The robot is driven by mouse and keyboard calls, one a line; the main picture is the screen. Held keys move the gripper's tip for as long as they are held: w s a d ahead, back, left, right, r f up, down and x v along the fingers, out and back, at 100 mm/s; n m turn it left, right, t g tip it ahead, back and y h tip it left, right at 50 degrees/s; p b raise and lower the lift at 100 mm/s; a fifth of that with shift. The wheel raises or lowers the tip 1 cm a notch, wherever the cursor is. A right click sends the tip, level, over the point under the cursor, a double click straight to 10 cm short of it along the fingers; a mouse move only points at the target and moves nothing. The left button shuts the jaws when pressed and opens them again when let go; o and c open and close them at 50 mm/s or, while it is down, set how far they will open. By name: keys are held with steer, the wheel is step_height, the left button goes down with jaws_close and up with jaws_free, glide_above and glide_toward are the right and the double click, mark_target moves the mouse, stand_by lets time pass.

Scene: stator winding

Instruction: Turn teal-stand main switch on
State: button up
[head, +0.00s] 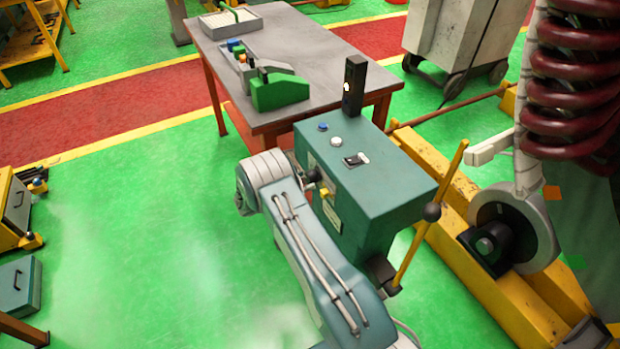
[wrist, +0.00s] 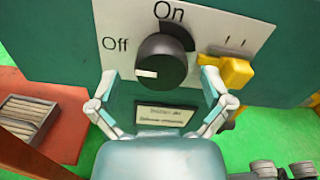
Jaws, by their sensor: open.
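The teal stand (head: 395,170) is a box-shaped console beside the grey table, and my arm reaches to its left face. In the wrist view the main switch is a black rotary knob (wrist: 160,62) on a white plate (wrist: 120,18) marked Off and On. The knob's white mark points left, by the Off label. My gripper (wrist: 159,80) is open, with one finger on each side of the knob's lower part. Gaps show between both fingers and the knob in this view; contact is not visible. In the head view my wrist partly hides that face.
A yellow switch (wrist: 228,73) sticks out right of the knob, close to my right finger. A label plate (wrist: 160,114) lies below. The stand's top carries buttons and a black post (head: 353,88). A yellow lever (head: 430,215) stands at its right. Green floor left is free.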

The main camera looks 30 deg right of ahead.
steer(key=shift+d, duration=0.75)
steer(key=c, duration=1.1)
steer(key=shift+c, duration=0.2)
